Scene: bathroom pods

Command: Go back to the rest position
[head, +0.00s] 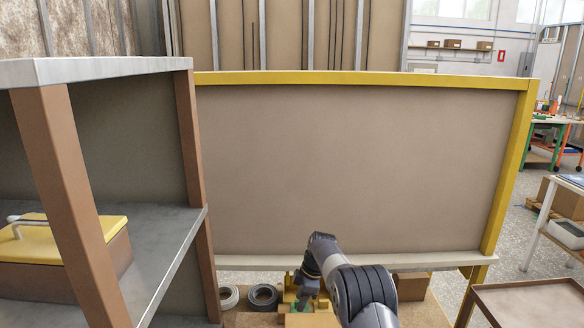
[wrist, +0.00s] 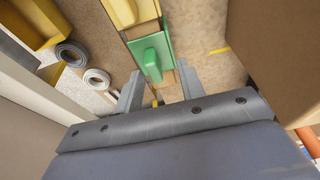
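My arm (head: 352,285) reaches down in front of the framed panel in the head view. Its end is largely hidden behind its own links. In the wrist view my gripper (wrist: 159,74) has its two grey fingers spread apart, with nothing clamped between them. A green object with a raised grip (wrist: 152,56) lies just beyond the fingertips, in line with the gap. I cannot tell how far below the fingers it is. A bit of green also shows beside my arm in the head view (head: 322,303).
A yellow-framed panel (head: 360,165) stands ahead. A metal-topped shelf (head: 165,245) holding a yellow-lidded box (head: 75,240) is close on the left. Coils (head: 263,297) lie below the panel. A brown tray table (head: 530,303) is at right. Open floor shows beyond the panel's right edge.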

